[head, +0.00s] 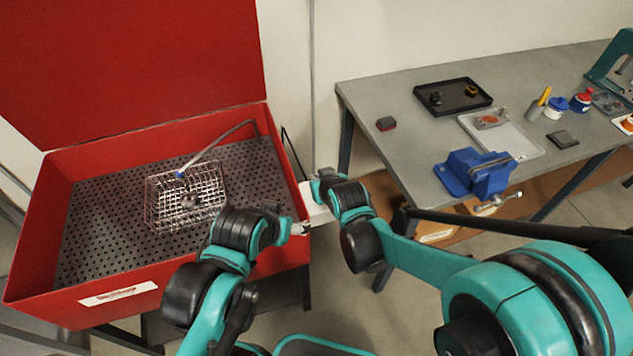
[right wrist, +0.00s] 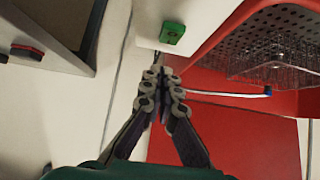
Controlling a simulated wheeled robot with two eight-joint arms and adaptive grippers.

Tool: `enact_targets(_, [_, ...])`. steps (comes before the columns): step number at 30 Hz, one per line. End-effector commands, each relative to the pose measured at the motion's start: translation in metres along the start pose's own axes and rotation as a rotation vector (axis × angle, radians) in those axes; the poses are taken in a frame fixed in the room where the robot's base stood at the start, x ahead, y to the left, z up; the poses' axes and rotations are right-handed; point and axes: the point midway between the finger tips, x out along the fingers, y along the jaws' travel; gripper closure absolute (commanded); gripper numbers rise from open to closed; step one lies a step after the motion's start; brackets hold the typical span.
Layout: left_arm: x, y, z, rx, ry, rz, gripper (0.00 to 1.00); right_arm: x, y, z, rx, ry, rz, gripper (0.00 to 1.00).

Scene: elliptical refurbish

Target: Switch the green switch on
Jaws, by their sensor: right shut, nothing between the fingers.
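The green switch (right wrist: 172,32) is a small green block on the face of a white box (right wrist: 205,20) in the right wrist view. Its on or off position is too small to tell. My right gripper (right wrist: 157,62) is shut and empty, with its fingertips just below and left of the switch and apparently apart from it. In the head view the right gripper (head: 318,182) is beside the white box (head: 314,204), and the switch is hidden. My left gripper (head: 300,228) is near the red washer's right side, small and partly hidden, so its jaws cannot be made out.
The open red parts washer (head: 285,210) stands at the left, with a wire basket (head: 163,215) and a hose inside. A grey workbench (head: 385,90) at the right holds a blue vise (head: 480,172), trays and small bottles. Bare floor lies between them.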

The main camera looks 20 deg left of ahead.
Motion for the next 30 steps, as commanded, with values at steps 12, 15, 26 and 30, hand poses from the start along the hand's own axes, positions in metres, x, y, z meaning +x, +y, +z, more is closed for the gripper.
enact_targets(12, [-0.037, 0.000, -0.027, 0.000, 0.000, 0.000, 0.29, -0.083, 0.002, -0.036, 0.001, 0.000, 0.001, 1.00])
enact_targets(15, [-0.041, 0.000, -0.029, 0.000, 0.000, 0.000, 0.29, -0.096, 0.002, -0.038, 0.001, 0.000, 0.001, 1.00])
enact_targets(26, [-0.043, 0.000, -0.031, 0.000, 0.000, 0.000, 0.29, -0.107, 0.002, -0.039, 0.001, 0.000, 0.001, 1.00])
enact_targets(30, [-0.043, 0.000, -0.031, 0.000, 0.000, 0.000, 0.29, -0.107, 0.002, -0.039, 0.001, 0.000, 0.001, 1.00])
